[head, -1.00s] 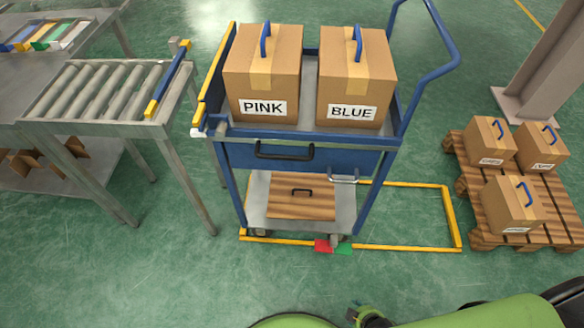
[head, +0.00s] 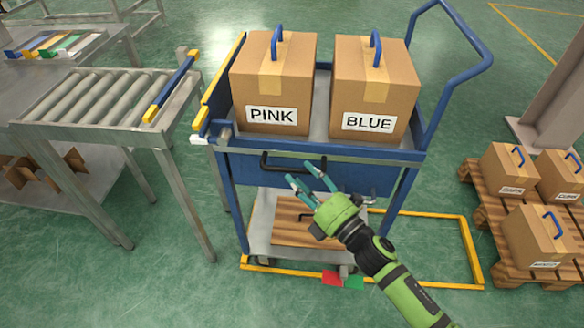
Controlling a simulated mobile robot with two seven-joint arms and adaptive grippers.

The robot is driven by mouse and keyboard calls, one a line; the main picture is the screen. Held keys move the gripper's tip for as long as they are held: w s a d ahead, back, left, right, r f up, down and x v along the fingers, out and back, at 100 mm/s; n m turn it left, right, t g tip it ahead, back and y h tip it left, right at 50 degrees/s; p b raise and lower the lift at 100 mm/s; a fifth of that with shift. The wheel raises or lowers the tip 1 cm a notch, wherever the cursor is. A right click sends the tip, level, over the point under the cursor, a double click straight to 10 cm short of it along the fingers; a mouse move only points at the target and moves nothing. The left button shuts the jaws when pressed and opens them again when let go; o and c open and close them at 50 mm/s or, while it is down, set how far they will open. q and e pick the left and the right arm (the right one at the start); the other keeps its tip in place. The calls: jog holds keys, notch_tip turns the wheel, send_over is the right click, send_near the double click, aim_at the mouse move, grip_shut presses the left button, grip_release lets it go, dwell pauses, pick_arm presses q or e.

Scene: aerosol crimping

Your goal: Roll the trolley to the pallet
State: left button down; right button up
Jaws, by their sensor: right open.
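The blue trolley (head: 330,151) stands in the middle, carrying a carton marked PINK (head: 262,88) and a carton marked BLUE (head: 385,95) on its top. A blue push handle (head: 470,75) rises at its right end. A black drawer-type handle (head: 290,168) is on its front face. The wooden pallet (head: 487,220) lies on the floor at the right with several smaller cartons on it. My right gripper (head: 308,180) is open and empty in front of the trolley, its fingertips close to the black handle; I cannot tell whether they touch. My left gripper is not in view.
A roller conveyor (head: 95,95) with a blue and yellow bar stands close to the trolley's left. A yellow floor frame (head: 440,215) extends under and right of the trolley. A red and a green floor marker (head: 333,278) lie in front. A grey pillar (head: 555,90) stands behind the pallet.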

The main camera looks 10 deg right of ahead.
aim_at(296, 172)
jog(key=shift+x, duration=1.9)
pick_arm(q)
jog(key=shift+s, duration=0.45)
pick_arm(e)
grip_shut()
jog(key=shift+d, duration=0.1)
